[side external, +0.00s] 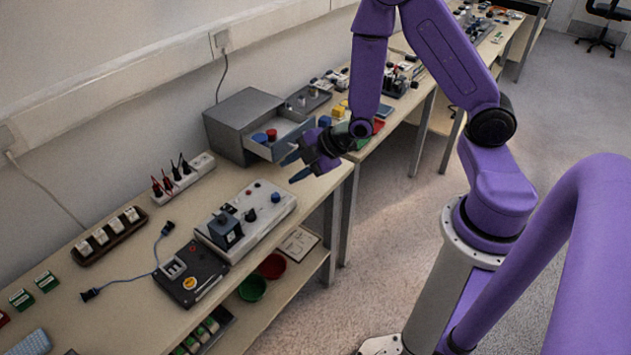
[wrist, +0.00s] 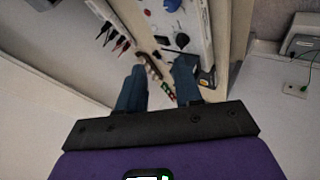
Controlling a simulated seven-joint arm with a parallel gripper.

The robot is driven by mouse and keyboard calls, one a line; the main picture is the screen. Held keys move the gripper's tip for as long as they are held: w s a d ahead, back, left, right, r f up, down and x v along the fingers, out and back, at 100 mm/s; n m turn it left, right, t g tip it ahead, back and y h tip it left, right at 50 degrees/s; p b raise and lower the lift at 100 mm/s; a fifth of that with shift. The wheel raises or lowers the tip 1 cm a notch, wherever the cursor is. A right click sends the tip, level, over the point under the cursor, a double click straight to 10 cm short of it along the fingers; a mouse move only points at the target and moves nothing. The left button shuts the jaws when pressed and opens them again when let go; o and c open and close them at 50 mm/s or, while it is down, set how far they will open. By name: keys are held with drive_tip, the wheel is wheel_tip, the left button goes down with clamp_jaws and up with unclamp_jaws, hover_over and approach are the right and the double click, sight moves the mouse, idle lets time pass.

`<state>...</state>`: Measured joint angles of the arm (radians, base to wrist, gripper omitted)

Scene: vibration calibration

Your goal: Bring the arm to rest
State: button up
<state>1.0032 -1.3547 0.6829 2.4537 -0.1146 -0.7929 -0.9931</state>
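My gripper (side external: 290,168) hangs from my purple arm above the right end of the near bench, close in the picture to the open drawer. Its two blue fingers are apart with nothing seen between them; the wrist view also shows them spread (wrist: 161,70). A light grey device (side external: 270,208) with knobs and a dark blue block (side external: 225,231) on it stands on the bench, left of and below my gripper. A black box (side external: 190,274) with an orange round sticker sits in front of it, with a loose cable (side external: 157,250) alongside.
A grey cabinet (side external: 235,125) has its drawer (side external: 285,143) pulled out, holding blue and red parts. Green (side external: 252,288) and red (side external: 272,266) bowls sit on the lower shelf.

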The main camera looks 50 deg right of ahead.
drive_tip(key=s+a+r+m+g, duration=0.1)
drive_tip(key=s+a+r+g, duration=0.25)
drive_tip(key=s+a, duration=0.2)
drive_tip(key=s+d+r+m+g+h, duration=0.1)
drive_tip(key=s+r, duration=0.4)
drive_tip(key=s, duration=0.5)
drive_tip(key=s+d+r+m+g+h, duration=0.2)
drive_tip(key=s+r, duration=0.4)
drive_tip(key=s, duration=0.4)
drive_tip(key=shift+d+r+g+h, duration=0.15)
drive_tip(key=shift+r+g+h, duration=0.2)
drive_tip(key=shift+g, duration=0.4)
drive_tip(key=shift+w+f, duration=0.1)
